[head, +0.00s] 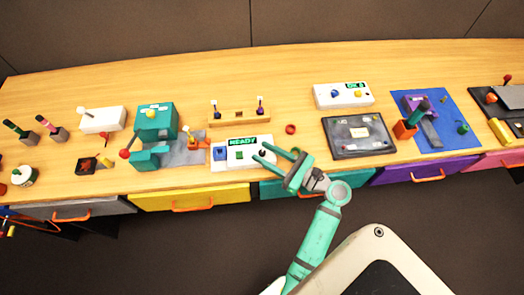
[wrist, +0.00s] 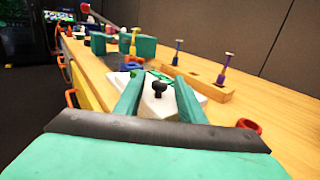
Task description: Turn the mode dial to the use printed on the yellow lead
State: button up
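A white panel (head: 233,163) with a green READY display (head: 243,142) sits near the table's front edge. A black knob (wrist: 157,90), which looks like the mode dial, stands on its right end. My gripper (head: 265,151) reaches over that end from the right. In the wrist view, the open fingers (wrist: 158,82) stand on either side of the knob with gaps, gripping nothing. The panel also has a blue part (head: 219,154) and a green part (head: 239,155). I cannot make out a yellow lead or its print; dial markings are unreadable.
A red ring (head: 290,129) lies to the right. A teal machine (head: 157,120) with a red-knobbed lever stands to the left. A dark grey panel (head: 358,148) lies farther right.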

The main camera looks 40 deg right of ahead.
jog(key=shift+w+a, duration=0.25)
jog(key=shift+w, duration=0.45)
jog(key=shift+c, duration=0.5)
grip_shut()
jog(key=shift+h, duration=0.3)
jog(key=shift+a+m+t+h, duration=0.1)
jog(key=shift+m+t+h, duration=0.3)
jog(key=shift+m+h, duration=1.2)
jog(key=shift+h, duration=0.5)
